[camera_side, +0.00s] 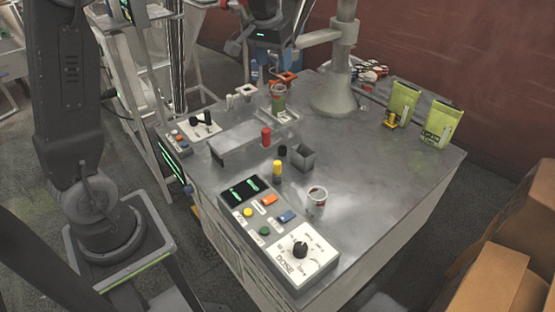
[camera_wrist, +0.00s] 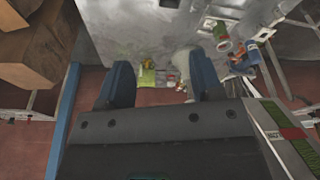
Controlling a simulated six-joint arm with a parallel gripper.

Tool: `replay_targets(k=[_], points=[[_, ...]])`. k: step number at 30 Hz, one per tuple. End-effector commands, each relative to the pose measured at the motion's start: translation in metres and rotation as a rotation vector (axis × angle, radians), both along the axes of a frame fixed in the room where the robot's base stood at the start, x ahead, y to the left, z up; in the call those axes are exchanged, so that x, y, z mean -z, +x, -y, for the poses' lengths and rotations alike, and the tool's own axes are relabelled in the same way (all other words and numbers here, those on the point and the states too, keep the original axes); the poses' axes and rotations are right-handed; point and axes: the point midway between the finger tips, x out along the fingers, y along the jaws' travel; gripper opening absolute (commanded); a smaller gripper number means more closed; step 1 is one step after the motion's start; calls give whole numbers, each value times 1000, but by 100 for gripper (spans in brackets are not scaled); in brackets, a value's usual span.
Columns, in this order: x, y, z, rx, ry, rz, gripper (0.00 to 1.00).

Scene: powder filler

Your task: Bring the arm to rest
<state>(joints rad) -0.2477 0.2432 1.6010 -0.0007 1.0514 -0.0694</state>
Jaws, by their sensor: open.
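My gripper (camera_wrist: 158,68) shows in the wrist view with its two blue fingers wide apart. The gap between them is empty, and neither finger touches anything that I can see. The steel worktable (camera_wrist: 130,22) lies beyond the fingers at the top of the wrist view. In the side view the worktable (camera_side: 350,165) fills the middle. I cannot make out my gripper's fingers for sure in the side view.
Green pouches (camera_side: 403,100) stand at the back right by a thick column (camera_side: 338,92). Cardboard boxes (camera_side: 503,268) stand beyond the table's right edge. The right tabletop is mostly clear.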

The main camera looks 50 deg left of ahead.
Motion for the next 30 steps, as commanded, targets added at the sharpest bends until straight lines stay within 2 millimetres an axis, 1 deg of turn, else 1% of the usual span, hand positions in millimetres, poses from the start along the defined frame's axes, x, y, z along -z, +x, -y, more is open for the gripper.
replay_targets(k=[1,2,3,5,6,8,9,11,12,15,18,21,24,30], points=[[-13,-20,15,27,7,22,60],[-18,-31,22,42,10,33,60],[-24,-46,32,61,15,48,60],[-30,-70,45,89,21,67,60],[-33,-85,54,106,24,83,60],[-36,-109,65,134,30,104,60],[-36,-125,73,153,32,117,60],[-35,-149,82,181,38,140,60],[-32,-165,88,199,42,154,60],[-23,-200,100,241,48,188,60],[-12,-227,108,274,52,213,60],[-2,-245,112,297,55,232,60],[3,-254,114,309,56,241,60],[6,-257,115,313,56,242,60]])
